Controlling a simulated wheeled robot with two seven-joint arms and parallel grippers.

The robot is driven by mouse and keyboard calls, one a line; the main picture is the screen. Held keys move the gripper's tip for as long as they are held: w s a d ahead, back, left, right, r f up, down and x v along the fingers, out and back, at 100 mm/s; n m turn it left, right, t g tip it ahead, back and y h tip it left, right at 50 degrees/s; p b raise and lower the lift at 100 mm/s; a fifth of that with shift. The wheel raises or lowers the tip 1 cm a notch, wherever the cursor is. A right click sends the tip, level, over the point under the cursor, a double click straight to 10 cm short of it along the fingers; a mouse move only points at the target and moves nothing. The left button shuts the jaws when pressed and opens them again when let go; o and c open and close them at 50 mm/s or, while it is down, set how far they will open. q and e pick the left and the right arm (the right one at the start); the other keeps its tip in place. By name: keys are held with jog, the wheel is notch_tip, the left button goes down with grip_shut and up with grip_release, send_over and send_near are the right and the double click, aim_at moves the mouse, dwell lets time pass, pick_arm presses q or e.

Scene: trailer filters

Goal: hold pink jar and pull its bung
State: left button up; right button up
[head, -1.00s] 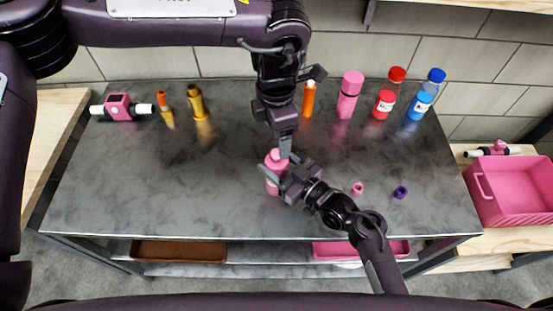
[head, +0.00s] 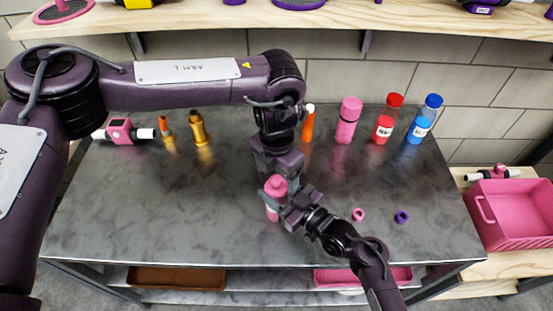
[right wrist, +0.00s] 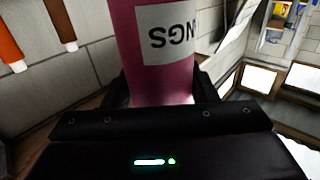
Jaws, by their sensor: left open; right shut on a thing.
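The pink jar (head: 272,211) stands upright or nearly so near the middle of the dark table. Its pink bung (head: 276,184) is in its top. My right gripper (head: 283,208) is shut on the jar's body from the right. In the right wrist view the jar (right wrist: 152,75) fills the space between the fingers, with a white label carrying upside-down letters. My left gripper (head: 274,181) comes down from behind, open, right at the bung. Its fingertips are partly hidden, and I cannot tell whether they touch the bung.
A pink bottle (head: 347,122), red bottle (head: 385,122), blue bottle (head: 423,122) and orange tube (head: 308,124) stand along the back. A pink ring (head: 358,215) and purple ring (head: 401,217) lie to the right. A pink crate (head: 515,215) stands farther right. The table's left front is clear.

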pick_arm(q)
jog(key=shift+f, duration=1.1)
jog(key=c, duration=1.2)
jog(key=shift+r, duration=0.2)
jog(key=shift+r, duration=0.95)
